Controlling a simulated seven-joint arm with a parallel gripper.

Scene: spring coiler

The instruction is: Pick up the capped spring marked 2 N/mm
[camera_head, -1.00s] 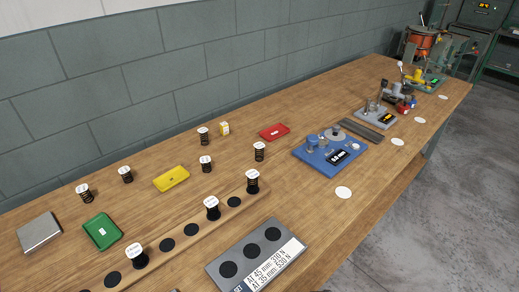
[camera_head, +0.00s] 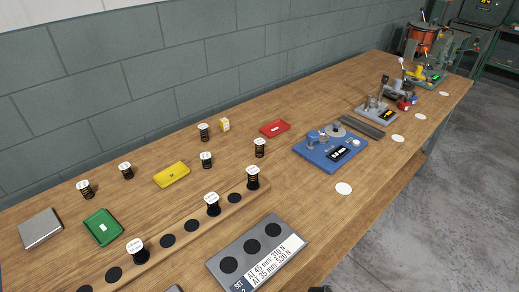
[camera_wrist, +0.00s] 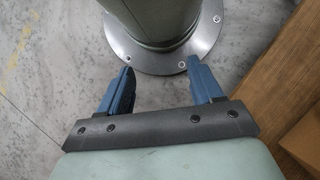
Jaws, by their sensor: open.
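Several capped springs with white round tops stand on the wooden bench. In the head view they include a far-left spring (camera_head: 85,189), a spring to its right (camera_head: 127,170), a back one (camera_head: 204,131), a middle one (camera_head: 206,160) and one at right (camera_head: 260,147). Three more stand in the wooden rack (camera_head: 187,231): a near one (camera_head: 136,250), a middle one (camera_head: 212,203) and a far one (camera_head: 253,177). The cap markings are too small to read, so I cannot tell which is 2 N/mm. My gripper (camera_wrist: 162,68) is open and empty, away from the springs.
Green (camera_head: 102,228), yellow (camera_head: 171,174) and red (camera_head: 274,128) trays lie among the springs. A grey block (camera_head: 41,229) is at left. A grey set plate (camera_head: 215,262) lies in front of the rack, a blue gauge (camera_head: 327,160) farther right. The bench edge (camera_wrist: 285,85) is right of my gripper.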

